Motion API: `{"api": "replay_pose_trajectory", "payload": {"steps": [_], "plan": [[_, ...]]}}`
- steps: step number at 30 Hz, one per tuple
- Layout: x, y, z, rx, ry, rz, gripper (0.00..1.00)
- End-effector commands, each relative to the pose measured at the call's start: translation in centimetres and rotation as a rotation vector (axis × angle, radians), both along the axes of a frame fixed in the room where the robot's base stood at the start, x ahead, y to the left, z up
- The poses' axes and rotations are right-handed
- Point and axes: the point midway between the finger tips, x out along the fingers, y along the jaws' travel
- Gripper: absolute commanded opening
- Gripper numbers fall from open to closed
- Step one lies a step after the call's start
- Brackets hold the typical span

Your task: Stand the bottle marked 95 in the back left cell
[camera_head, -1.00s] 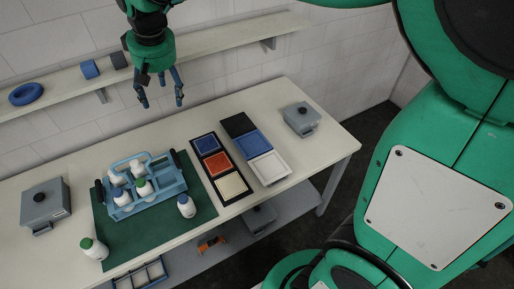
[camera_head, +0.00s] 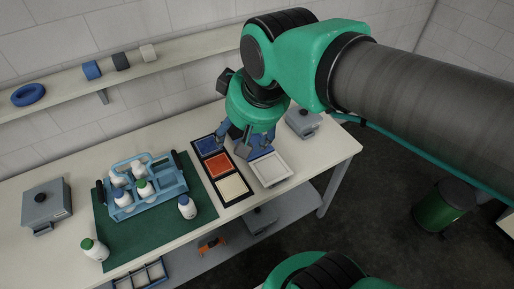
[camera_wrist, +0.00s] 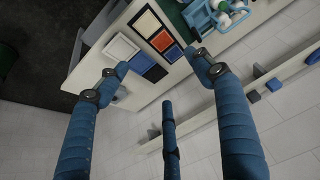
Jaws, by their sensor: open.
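A light-blue bottle carrier (camera_head: 176,190) with cells and a handle stands on a green mat (camera_head: 150,236). It holds several white bottles, including a green-capped one (camera_head: 144,189) and a blue-capped one (camera_head: 122,199). I cannot read any number. My gripper (camera_head: 238,147) is open and empty, above the coloured trays, right of the carrier. In the wrist view my gripper's spread blue fingers (camera_wrist: 162,68) hold nothing; the carrier (camera_wrist: 200,17) is partly cut off at the top.
Dark, blue and white trays (camera_head: 270,169) and a panel with blue, red and cream squares (camera_head: 219,166) lie right of the mat. Grey lidded boxes stand at the left (camera_head: 46,204) and back right (camera_head: 303,122). A wall shelf (camera_head: 160,66) runs behind.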

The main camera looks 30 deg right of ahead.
Motion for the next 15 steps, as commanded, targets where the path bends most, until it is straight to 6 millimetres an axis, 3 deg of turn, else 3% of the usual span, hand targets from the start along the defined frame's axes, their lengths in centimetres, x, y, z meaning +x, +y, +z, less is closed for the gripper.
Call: {"api": "replay_pose_trajectory", "payload": {"steps": [6,15], "plan": [[-3.9,-1.1,-1.6,0.000,-0.033,-0.030,0.67],[-5.4,-1.5,-2.4,0.000,-0.043,-0.042,0.67]]}}
